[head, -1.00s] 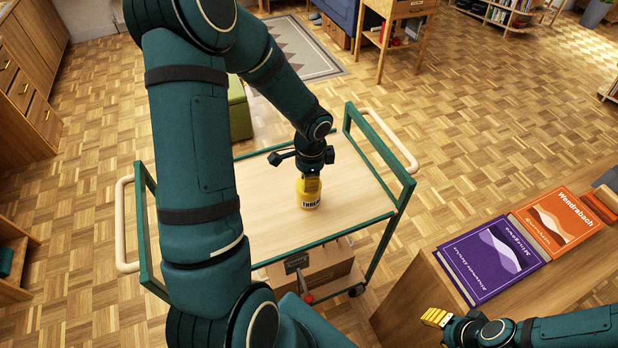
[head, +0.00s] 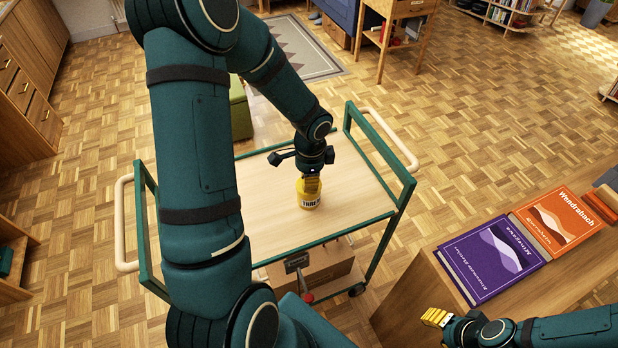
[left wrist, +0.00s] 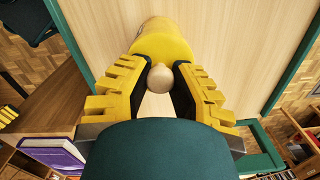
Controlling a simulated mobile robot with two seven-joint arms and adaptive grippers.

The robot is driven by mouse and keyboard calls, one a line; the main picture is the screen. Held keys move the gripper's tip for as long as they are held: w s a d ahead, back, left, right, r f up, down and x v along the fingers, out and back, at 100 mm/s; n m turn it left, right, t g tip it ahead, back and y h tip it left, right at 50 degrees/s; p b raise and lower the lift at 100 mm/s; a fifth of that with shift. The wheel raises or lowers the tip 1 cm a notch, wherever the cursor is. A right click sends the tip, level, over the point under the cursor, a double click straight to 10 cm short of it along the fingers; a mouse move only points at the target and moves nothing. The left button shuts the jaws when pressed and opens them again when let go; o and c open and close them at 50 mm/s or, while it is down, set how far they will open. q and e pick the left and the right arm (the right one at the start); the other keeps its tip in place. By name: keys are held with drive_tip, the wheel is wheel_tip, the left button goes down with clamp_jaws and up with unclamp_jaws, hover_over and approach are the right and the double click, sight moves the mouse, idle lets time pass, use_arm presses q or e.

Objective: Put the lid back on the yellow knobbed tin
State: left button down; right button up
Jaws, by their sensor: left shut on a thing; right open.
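The yellow tin (head: 310,200) stands upright on the top of the green-framed trolley (head: 265,222), with a pale label and dark letters on its side. My left gripper (head: 312,183) points down from above, right over the tin. In the left wrist view its yellow fingers (left wrist: 160,74) are shut on a pale round knob (left wrist: 161,78), with the yellow tin (left wrist: 162,38) just beyond. The lid is mostly hidden by the fingers, and I cannot tell if it sits fully on the rim. My right gripper (head: 436,317) is open and empty, near the wooden cabinet at lower right.
A purple book (head: 492,258) and an orange book (head: 565,222) lie on the wooden cabinet top at right. The trolley has upright end frames with pale handles (head: 390,140). A box (head: 315,268) sits below its top. The trolley top around the tin is clear.

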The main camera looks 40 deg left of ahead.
use_arm(q)
drive_tip(key=shift+c, duration=1.4)
unclamp_jaws()
drive_tip(key=shift+r, duration=0.15)
drive_tip(key=shift+r+p, duration=2.9)
drive_tip(key=shift+r, duration=0.5)
clamp_jaws()
